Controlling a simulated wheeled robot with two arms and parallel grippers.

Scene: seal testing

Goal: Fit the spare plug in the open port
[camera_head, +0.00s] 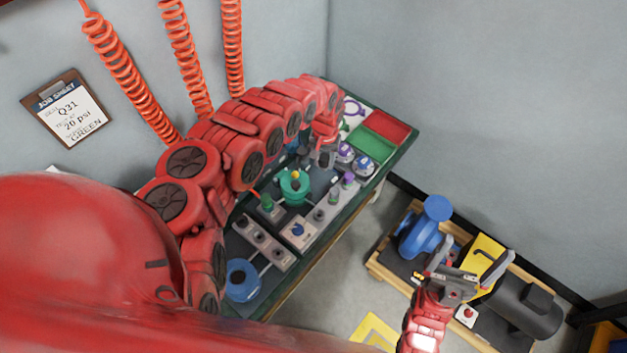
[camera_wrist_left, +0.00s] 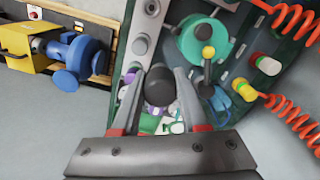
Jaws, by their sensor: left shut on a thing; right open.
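My left gripper (camera_head: 324,157) is over the far part of the bench. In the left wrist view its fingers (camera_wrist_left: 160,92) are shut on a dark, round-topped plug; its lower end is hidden. A grey port strip (camera_head: 306,231) runs along the bench's front side, and part of it shows in the left wrist view (camera_wrist_left: 140,48). A grey port (camera_head: 319,214) nearer the front shows no coloured plug. My right gripper (camera_head: 466,272) is open and empty, away from the bench.
A green round housing (camera_head: 294,188) with a yellow knob stands mid-bench beside the strip. Purple-topped dials (camera_head: 345,152) and green and red trays (camera_head: 370,142) are at the far end. A blue pump (camera_head: 422,238) sits on a pallet at right. Orange coiled hoses (camera_head: 130,80) hang by the wall.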

